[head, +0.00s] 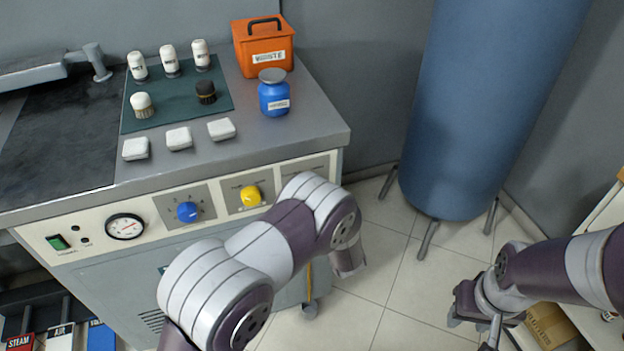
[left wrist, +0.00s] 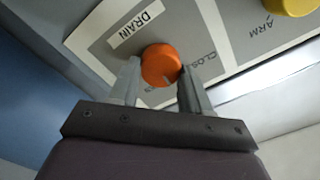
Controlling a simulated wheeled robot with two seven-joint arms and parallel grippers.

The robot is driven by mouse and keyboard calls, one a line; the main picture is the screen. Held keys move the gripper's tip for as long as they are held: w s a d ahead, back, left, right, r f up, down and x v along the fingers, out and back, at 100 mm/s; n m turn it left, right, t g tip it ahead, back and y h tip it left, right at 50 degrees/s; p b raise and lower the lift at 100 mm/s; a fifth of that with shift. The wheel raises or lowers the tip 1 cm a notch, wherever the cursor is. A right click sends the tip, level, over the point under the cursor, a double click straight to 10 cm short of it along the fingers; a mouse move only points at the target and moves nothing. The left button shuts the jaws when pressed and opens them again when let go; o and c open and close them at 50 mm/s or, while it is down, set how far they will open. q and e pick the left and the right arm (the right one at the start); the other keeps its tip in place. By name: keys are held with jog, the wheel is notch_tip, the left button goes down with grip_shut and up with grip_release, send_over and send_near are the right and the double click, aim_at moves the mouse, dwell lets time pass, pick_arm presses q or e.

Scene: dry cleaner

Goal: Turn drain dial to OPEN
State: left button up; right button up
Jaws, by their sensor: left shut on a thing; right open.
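The orange drain dial (left wrist: 161,65) shows in the left wrist view on a pale panel under a "DRAIN" label (left wrist: 135,30). A partly covered "CLOSED" marking lies right of it, and lettering below it is mostly hidden. A small pale mark shows on the dial's lower right; its exact setting is hard to read. My left gripper (left wrist: 159,78) is shut on the dial, one finger on each side. In the head view my left arm covers the dial and gripper. My right gripper (head: 473,328) is open and empty, low at the right, away from the machine.
Bottles, white blocks and an orange box (head: 264,46) stand on the counter above. A blue cylinder (head: 480,100) stands right. A cardboard box (head: 552,326) is near my right gripper.

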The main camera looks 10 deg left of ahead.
pick_arm(q)
jog(key=m+p, duration=0.4)
jog(key=m, duration=0.4)
jog(key=shift+d+f+m, duration=0.1)
jog(key=shift+f+m, duration=0.05)
jog(key=shift+m, duration=0.45)
jog(key=o, duration=1)
jog(key=v, duration=1.2)
jog(key=shift+s+d, duration=0.2)
jog(key=shift+s, duration=0.05)
